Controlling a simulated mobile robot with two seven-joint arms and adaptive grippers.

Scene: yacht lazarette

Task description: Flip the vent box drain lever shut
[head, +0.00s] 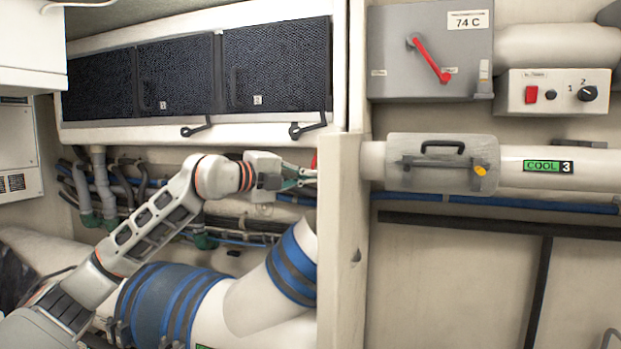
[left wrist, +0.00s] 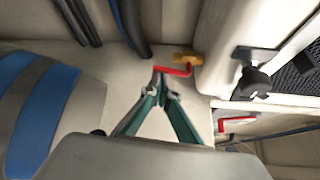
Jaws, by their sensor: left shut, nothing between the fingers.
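The vent box (head: 150,132) is a long white box with dark mesh panels at the upper left of the head view. A red lever (left wrist: 172,71) on a brass valve body (left wrist: 187,56) shows in the left wrist view, beside the box's pale corner. Only a red sliver (head: 314,160) shows by the post in the head view; I cannot tell if it is this lever. My left gripper (head: 308,176) is shut and empty below the box, by the post. In the wrist view its tips (left wrist: 164,84) are close to the red lever; contact is unclear. My right gripper is out of view.
Black handles (head: 308,126) hang under the vent box. A pale post (head: 345,240) stands right of my left gripper and hides what is behind it. Pipes and hoses run behind the arm. A blue-banded duct (head: 165,310) lies below. Another red part (left wrist: 222,126) shows in the wrist view.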

